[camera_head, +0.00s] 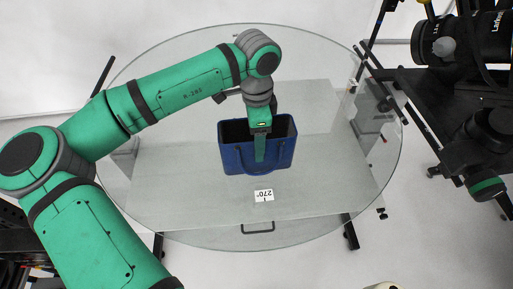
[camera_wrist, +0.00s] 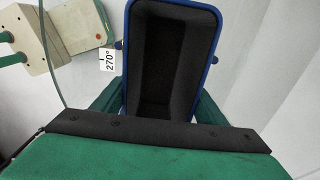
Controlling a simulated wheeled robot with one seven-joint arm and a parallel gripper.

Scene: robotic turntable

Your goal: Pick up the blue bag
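The blue bag (camera_head: 236,160) stands upright on the glass turntable, with its dark open top facing up and a handle loop on its front. My gripper (camera_head: 259,148) reaches down over the bag, and one green finger lies in front of its near wall. The other finger is hidden in the head view. In the wrist view the bag (camera_wrist: 128,60) shows its blue rim and dark inside, with green fingers (camera_wrist: 157,98) apart on its two outer sides. I see no clear gap between fingers and walls, and cannot tell whether they touch. The bag's lower part is hidden there.
The round glass turntable (camera_head: 320,205) has free room around the bag. A "270°" label (camera_head: 264,196) lies in front of it. Black camera equipment (camera_head: 470,40) stands at the right on a dark frame.

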